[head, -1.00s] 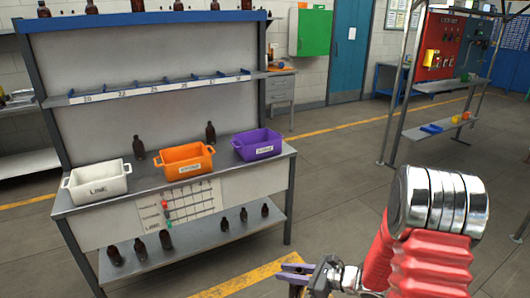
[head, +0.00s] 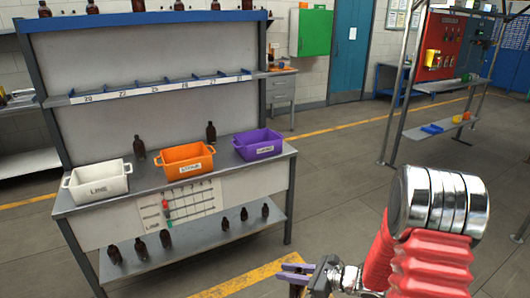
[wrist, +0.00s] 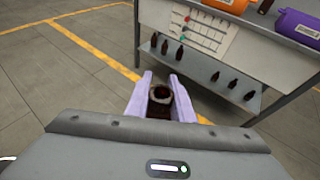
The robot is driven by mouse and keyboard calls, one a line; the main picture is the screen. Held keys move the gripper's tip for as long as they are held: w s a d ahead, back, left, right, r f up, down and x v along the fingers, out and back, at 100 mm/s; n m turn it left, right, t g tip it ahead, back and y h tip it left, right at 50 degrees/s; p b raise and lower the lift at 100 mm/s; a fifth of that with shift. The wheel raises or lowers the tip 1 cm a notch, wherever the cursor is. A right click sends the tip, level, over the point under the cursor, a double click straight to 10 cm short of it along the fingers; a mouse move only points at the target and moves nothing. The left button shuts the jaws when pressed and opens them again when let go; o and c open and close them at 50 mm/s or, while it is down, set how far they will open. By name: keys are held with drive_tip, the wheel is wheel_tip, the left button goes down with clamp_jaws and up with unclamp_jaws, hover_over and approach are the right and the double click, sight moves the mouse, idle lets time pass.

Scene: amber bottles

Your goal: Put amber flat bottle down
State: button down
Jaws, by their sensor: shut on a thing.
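My gripper (wrist: 160,95) is shut on an amber bottle in the wrist view. The dark neck and round mouth of the amber bottle (wrist: 160,96) show between the two pale purple fingers, and the rest of it is hidden. In the head view my gripper (head: 290,274) is low at the bottom middle, in front of the workbench, with the held bottle hardly visible. I cannot tell from its neck whether the held bottle is flat.
A workbench (head: 248,176) carries a white bin (head: 97,187), an orange bin (head: 186,168) and a purple bin (head: 258,149). Two dark bottles stand behind the bins. Several more stand on the lower shelf (head: 190,245) and the top. Open floor lies right of the bench.

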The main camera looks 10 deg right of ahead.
sight(294, 288)
drive_tip(key=shift+f, duration=0.1)
drive_tip(key=f+m+t+h, duration=0.2)
drive_tip(key=f+m, duration=0.1)
drive_tip(key=s+d+f+m+t+h, duration=0.1)
drive_tip(key=shift+d+f+t+h, duration=0.1)
drive_tip(key=shift+f+t+h, duration=0.2)
drive_tip(key=shift+f, duration=0.05)
drive_tip(key=shift+s+d+f+m+t+h, duration=0.3)
drive_tip(key=shift+d+f+m+h, duration=0.15)
drive_tip(key=shift+m, duration=0.15)
drive_tip(key=shift+a, duration=0.1)
